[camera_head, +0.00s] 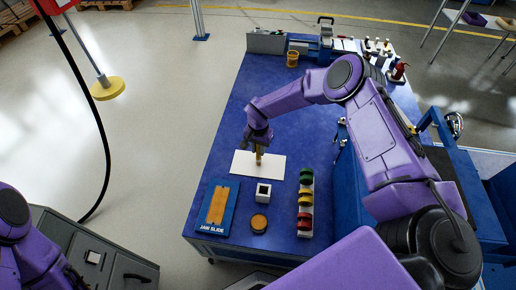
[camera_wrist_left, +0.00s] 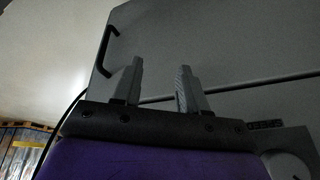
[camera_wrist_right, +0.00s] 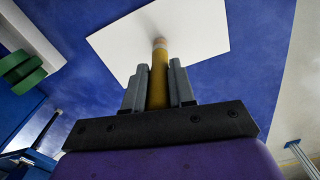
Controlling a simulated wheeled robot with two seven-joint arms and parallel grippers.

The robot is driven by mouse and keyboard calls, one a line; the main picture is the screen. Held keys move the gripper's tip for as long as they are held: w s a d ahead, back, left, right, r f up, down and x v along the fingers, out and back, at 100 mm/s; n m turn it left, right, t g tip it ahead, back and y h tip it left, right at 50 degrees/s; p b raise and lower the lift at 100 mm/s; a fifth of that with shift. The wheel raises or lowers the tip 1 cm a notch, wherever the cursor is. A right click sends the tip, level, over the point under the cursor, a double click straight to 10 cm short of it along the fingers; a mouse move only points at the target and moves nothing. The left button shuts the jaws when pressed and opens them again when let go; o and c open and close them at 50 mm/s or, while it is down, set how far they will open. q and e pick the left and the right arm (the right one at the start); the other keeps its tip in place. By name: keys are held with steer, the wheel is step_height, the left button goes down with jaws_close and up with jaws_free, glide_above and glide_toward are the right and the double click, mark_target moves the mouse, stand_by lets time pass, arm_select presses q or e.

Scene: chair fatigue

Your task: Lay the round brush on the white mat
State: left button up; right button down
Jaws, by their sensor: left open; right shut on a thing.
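The white mat (camera_head: 240,168) lies flat on the blue bench top; it also shows in the right wrist view (camera_wrist_right: 205,35). My right gripper (camera_head: 259,148) is above the mat, pointing down. In the right wrist view its two fingers (camera_wrist_right: 158,85) are shut on the round brush (camera_wrist_right: 159,65), a yellow-brown cylinder with a paler end. The brush (camera_head: 258,158) stands roughly upright over the mat's middle. I cannot tell whether its lower end touches the mat. My left gripper (camera_wrist_left: 158,82) is open and empty, in front of a grey cabinet.
Near the mat are a blue jaw slide board (camera_head: 217,207), a white box with a dark opening (camera_head: 263,193), a round brown piece (camera_head: 259,223) and a rack of coloured parts (camera_head: 305,200). The bench left of the cup is clear.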

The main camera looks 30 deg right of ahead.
steer(key=shift+f, duration=0.15)
steer(key=c, duration=0.9)
jaws_free()
steer(key=shift+c, duration=0.2)
steer(key=shift+w+r, duration=0.1)
steer(key=shift+r, duration=0.35)
step_height(320, 180, up, 12)
steer(key=shift+f, duration=0.2)
